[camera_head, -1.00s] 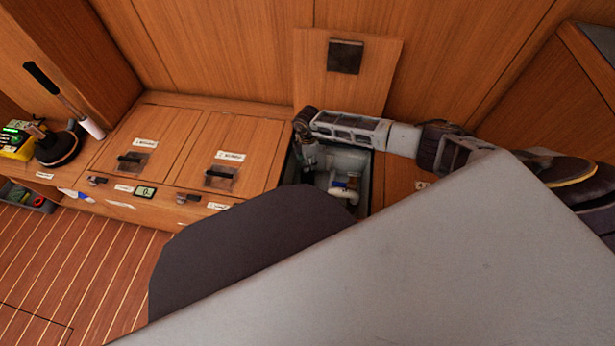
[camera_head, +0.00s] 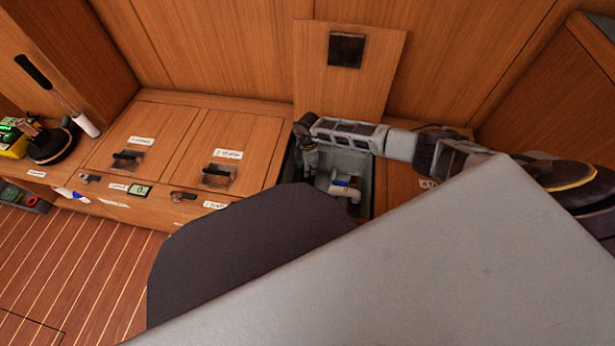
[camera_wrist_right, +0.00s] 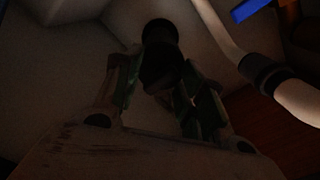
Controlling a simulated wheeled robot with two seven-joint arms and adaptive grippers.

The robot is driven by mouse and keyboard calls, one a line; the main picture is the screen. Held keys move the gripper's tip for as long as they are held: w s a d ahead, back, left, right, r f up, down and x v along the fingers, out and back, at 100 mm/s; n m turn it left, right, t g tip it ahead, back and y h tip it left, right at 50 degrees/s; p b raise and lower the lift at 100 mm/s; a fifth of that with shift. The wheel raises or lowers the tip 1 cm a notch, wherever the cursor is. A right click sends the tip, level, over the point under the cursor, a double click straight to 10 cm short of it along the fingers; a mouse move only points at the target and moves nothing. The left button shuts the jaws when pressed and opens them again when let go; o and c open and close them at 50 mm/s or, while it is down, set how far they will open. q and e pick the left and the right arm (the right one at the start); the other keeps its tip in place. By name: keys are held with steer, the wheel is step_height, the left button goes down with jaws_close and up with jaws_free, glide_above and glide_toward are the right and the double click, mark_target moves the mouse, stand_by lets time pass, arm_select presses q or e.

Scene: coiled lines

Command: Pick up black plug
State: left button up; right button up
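The black plug (camera_wrist_right: 160,42) is a dark, rounded cylinder in the right wrist view, above the middle, against pale bin walls. My right gripper (camera_wrist_right: 160,72) has its two fingers tilted inward on either side of the plug, which fills the gap between them. It looks shut on the plug, though the view is dark and the contact is hard to see. In the head view my right gripper (camera_head: 309,152) reaches down into the open locker (camera_head: 366,192). The plug cannot be made out there. My left gripper is not in view.
A white pipe (camera_head: 342,190) with a blue part lies in the locker. In the wrist view a pale hose (camera_wrist_right: 222,35) with a black clamp (camera_wrist_right: 262,72) runs close at right. The raised lid (camera_head: 372,88) stands behind; closed lids (camera_head: 232,140) lie left.

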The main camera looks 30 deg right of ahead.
stand_by(0.5)
jaws_close()
